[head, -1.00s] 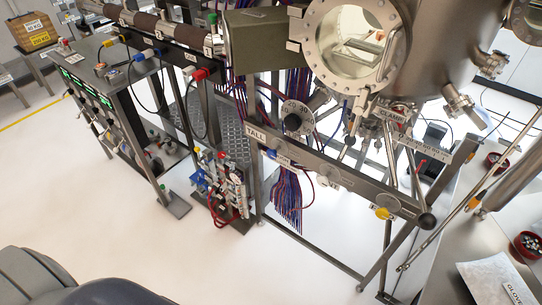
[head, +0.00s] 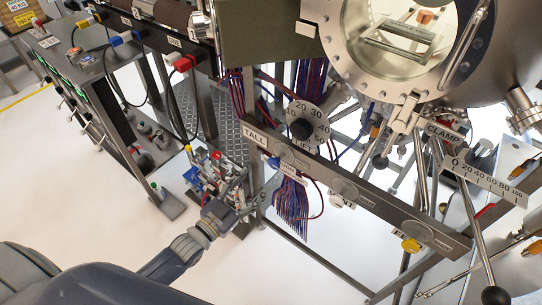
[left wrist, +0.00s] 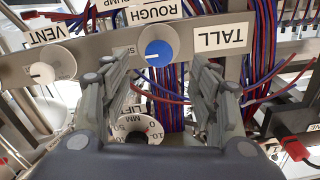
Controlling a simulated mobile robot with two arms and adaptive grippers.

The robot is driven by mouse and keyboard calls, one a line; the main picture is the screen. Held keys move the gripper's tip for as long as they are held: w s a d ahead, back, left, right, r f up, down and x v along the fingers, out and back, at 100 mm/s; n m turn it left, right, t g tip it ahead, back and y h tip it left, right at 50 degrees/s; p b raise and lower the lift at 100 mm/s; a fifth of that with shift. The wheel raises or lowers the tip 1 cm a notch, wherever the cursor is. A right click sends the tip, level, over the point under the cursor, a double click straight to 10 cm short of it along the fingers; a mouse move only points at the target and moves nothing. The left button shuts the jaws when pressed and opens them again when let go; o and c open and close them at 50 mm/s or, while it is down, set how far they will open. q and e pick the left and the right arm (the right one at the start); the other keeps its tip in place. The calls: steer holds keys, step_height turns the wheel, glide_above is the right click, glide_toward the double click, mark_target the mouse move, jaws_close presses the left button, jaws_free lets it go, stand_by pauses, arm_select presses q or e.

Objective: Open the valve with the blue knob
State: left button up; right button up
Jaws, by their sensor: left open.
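The blue knob (left wrist: 158,51) sits on a pale round dial on the metal rail, under the ROUGH label in the left wrist view. In the head view the blue knob (head: 275,162) is small, near the left end of the rail (head: 370,203). My left gripper (head: 240,194) reaches from the lower left towards that end of the rail. In the left wrist view my left gripper (left wrist: 162,75) is open and empty, its fingers on either side of the knob's line. Whether a finger touches the dial cannot be told. My right gripper is not in view.
A white VENT knob (left wrist: 48,66) and a yellow knob (head: 411,245) share the rail. A LIFT dial (head: 302,126) is close by. Red and blue cables (head: 293,205) hang behind. A steel chamber (head: 490,55) stands above right.

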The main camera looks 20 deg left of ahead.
mark_target(273, 164)
arm_select(q)
steer(key=x, duration=0.4)
steer(key=shift+s+d+r, duration=0.1)
steer(key=shift+d+r, duration=0.05)
steer(key=shift+r, duration=0.25)
steer(key=x, duration=0.5)
steer(key=shift+f+p, duration=0.2)
steer(key=shift+p, duration=0.15)
steer(key=shift+x, duration=0.8)
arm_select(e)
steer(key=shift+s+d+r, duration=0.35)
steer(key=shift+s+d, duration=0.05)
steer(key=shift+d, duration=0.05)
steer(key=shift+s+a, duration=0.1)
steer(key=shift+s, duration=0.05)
arm_select(q)
steer(key=c, duration=1.1)
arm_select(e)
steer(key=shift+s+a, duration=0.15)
